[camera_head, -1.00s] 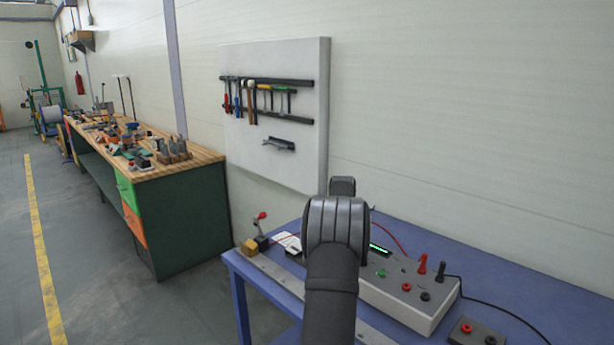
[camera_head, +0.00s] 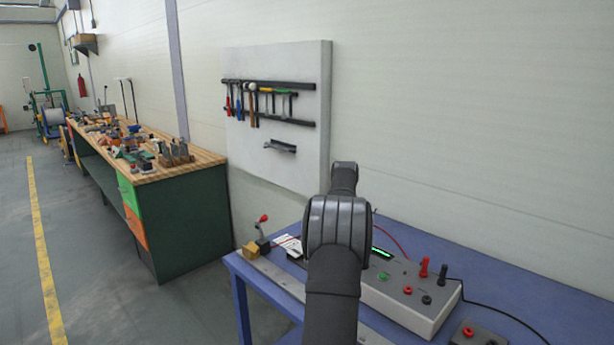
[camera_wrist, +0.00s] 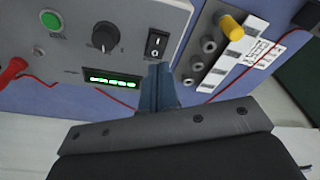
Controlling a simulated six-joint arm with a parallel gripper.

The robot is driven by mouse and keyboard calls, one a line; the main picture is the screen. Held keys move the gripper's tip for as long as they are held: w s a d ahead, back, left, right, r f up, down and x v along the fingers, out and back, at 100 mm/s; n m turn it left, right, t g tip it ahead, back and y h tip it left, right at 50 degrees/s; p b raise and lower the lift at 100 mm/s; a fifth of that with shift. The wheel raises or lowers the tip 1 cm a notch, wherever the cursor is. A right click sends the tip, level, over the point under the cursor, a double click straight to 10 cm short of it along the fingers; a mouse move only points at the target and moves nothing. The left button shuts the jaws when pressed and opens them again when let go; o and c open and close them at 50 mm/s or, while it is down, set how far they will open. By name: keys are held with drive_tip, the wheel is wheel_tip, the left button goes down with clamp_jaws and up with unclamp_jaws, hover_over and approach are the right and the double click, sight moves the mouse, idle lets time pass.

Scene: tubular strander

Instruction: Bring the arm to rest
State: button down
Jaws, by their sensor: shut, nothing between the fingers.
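My arm rises in front of the blue table (camera_head: 480,270) in the head view, and it hides my gripper there. In the wrist view my gripper (camera_wrist: 158,72) is seen from behind, its fingers together and empty. Behind the fingertips is a grey instrument box (camera_wrist: 130,50) with a green button, a black knob, a rocker switch and a lit green display. I cannot tell how far the fingertips are from the box. The same box (camera_head: 425,312) lies on the table in the head view, partly behind my arm.
A red-handled lever fixture (camera_head: 262,245) stands at the table's left corner. Red and black leads run from the box. A small terminal block (camera_head: 478,336) is at lower right. A tool board (camera_head: 275,150) hangs on the wall. A cluttered workbench (camera_head: 190,215) stands left, beyond open floor.

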wheel_tip(320, 180, down, 6)
drive_tip(key=shift+r, duration=0.1)
wheel_tip(320, 180, up, 9)
drive_tip(key=s+d+n+h, duration=0.1)
drive_tip(key=s+d+n, duration=0.3)
drive_tip(key=d, duration=0.4)
drive_tip(key=s+d+n+h, duration=0.1)
drive_tip(key=s+d+n, duration=0.3)
drive_tip(key=d+n, duration=0.3)
drive_tip(key=shift+d+f, duration=0.2)
drive_tip(key=shift+d, duration=1)
drive_tip(key=c, duration=2.2)
unclamp_jaws()
drive_tip(key=shift+w, duration=0.1)
